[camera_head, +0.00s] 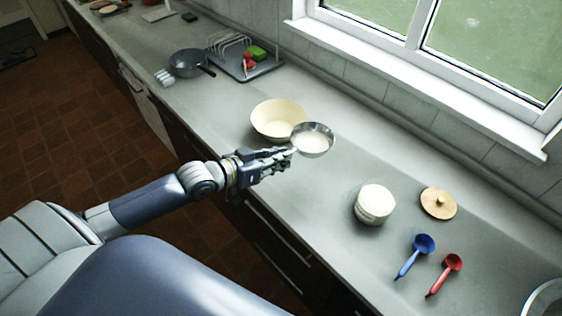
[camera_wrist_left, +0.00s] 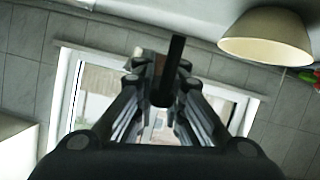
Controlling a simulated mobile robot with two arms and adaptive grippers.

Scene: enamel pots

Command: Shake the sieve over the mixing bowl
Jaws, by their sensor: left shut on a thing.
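The sieve (camera_head: 313,139) is a round metal bowl shape with pale powder inside. My left gripper (camera_head: 287,154) is shut on its handle and holds it above the counter. The cream mixing bowl (camera_head: 268,121) stands just to the left of the sieve in the head view, and the sieve's rim overlaps its right edge there. The bowl also shows at the top right of the left wrist view (camera_wrist_left: 267,38). In that view the gripper fingers close around a dark handle; the sieve's metal bowl is not visible there. My right gripper is not in view.
A white canister (camera_head: 374,204), a wooden lid (camera_head: 438,203), a blue scoop (camera_head: 416,254) and a red scoop (camera_head: 446,272) are on the counter at right. A dark pan (camera_head: 188,63) and a dish rack (camera_head: 247,68) stand farther back. A window (camera_head: 480,45) is behind.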

